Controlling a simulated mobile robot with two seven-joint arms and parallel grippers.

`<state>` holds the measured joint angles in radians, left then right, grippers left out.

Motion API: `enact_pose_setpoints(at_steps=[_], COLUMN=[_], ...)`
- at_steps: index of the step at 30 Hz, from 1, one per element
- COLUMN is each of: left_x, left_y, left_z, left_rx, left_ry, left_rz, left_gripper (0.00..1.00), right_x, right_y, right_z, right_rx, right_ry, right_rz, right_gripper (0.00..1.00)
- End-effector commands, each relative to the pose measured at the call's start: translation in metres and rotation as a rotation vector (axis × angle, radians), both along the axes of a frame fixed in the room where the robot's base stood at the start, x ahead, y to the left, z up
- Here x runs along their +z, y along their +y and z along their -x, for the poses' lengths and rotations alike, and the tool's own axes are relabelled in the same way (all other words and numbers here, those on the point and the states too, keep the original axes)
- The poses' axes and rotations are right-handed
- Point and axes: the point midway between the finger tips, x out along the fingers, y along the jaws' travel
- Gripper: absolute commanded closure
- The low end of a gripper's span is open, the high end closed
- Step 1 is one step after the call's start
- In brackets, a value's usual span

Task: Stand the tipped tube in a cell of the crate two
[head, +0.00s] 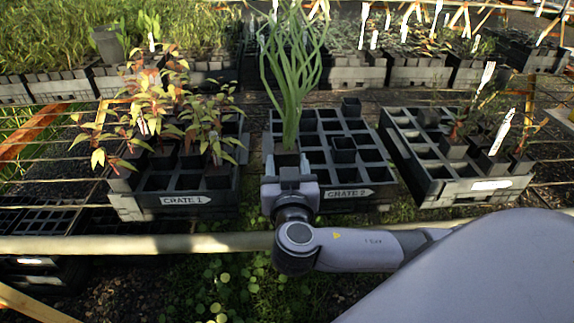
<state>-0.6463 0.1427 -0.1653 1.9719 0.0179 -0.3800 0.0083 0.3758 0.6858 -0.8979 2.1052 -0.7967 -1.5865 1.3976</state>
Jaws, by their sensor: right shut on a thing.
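The tube (287,159) is a small dark square pot with tall green grassy leaves rising from it. It stands about upright at the front left corner of crate two (372,191), a black crate of square cells labelled "CRATE 2". My right gripper (289,176) is shut on the tube from the near side. The gripper hides the tube's lower part, so I cannot tell whether it is in a cell or above it. My left gripper is not in view.
Crate one (225,197), with reddish-leaved plants, stands to the left. Another crate (430,187) with a few plants stands to the right. Crate two has many empty cells and a dark pot (343,143). A pale rail (130,245) runs across in front.

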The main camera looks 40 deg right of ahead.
Motion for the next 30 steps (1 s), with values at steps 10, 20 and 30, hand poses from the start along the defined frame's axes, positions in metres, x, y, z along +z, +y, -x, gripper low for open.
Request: enact_pose_setpoints(at_steps=[10,20,30], left_x=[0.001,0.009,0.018], left_y=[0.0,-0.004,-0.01], left_z=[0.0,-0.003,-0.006], left_rx=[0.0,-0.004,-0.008], left_ry=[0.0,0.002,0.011], left_rz=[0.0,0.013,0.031], left_gripper=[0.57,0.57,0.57], right_x=[0.001,0.0,0.001], right_y=[0.0,0.0,0.025], right_z=[0.0,0.0,0.04], right_rx=[0.0,0.0,0.002], right_ry=[-0.001,0.0,0.003], right_rz=[0.0,0.0,-0.005], right_gripper=[0.16,0.16,0.16])
